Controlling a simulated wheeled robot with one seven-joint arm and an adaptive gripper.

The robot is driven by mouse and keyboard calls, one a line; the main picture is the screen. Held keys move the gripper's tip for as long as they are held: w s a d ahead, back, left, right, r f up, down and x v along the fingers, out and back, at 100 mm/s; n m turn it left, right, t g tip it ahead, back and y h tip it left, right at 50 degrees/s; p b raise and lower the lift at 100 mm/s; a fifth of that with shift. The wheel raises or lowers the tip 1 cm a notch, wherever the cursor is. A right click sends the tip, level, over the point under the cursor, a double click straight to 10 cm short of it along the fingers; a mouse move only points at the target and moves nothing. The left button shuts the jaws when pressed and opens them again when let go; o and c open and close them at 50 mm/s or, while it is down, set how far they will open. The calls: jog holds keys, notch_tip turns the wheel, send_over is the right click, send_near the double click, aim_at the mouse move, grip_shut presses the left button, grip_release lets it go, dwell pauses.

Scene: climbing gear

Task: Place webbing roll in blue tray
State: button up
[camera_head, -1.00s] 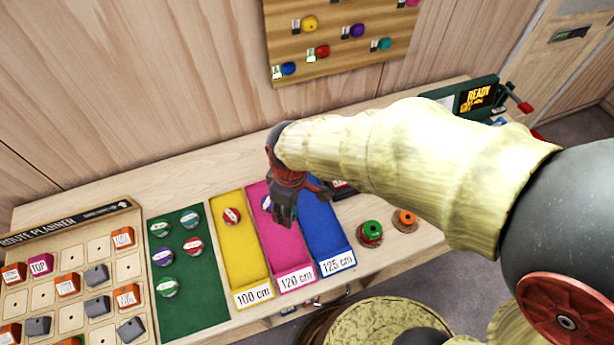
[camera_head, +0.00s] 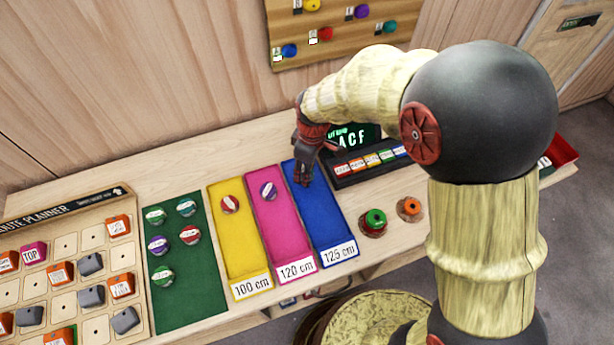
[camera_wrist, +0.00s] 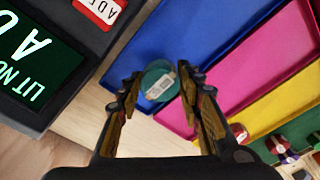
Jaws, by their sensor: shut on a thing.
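The blue tray (camera_head: 333,228), labelled 125 cm, is the rightmost of three coloured trays. My gripper (camera_head: 303,180) points down at its far end in the head view. In the wrist view my gripper (camera_wrist: 165,105) is shut on a teal webbing roll (camera_wrist: 158,80) with a pale label. The roll sits between the fingertips, over the blue tray's edge area (camera_wrist: 195,35). I cannot tell whether it touches the tray floor. In the head view the held roll is hidden by the gripper.
The pink tray (camera_head: 290,235) and yellow tray (camera_head: 240,255) each hold one roll. Several rolls lie on the green mat (camera_head: 195,290). A dark display unit (camera_head: 365,170) stands close right of the blue tray. Two spools, one green (camera_head: 375,218) and one orange (camera_head: 409,207), sit nearby.

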jog(key=shift+w+f+b, duration=0.2)
jog(key=shift+f+b, duration=0.45)
jog(key=shift+f, duration=1.1)
jog(key=shift+f, duration=0.1)
jog(key=o, duration=1.2)
jog(key=shift+c, duration=0.2)
jog(key=shift+o, duration=0.4)
jog(key=r+p, duration=0.1)
jog(key=r, duration=0.3)
jog(key=r+p, duration=0.1)
jog(key=r, duration=0.3)
jog(key=d+r+p, duration=0.1)
jog(key=r, duration=0.3)
jog(key=shift+s+r, duration=0.1)
jog(key=shift+s, duration=0.1)
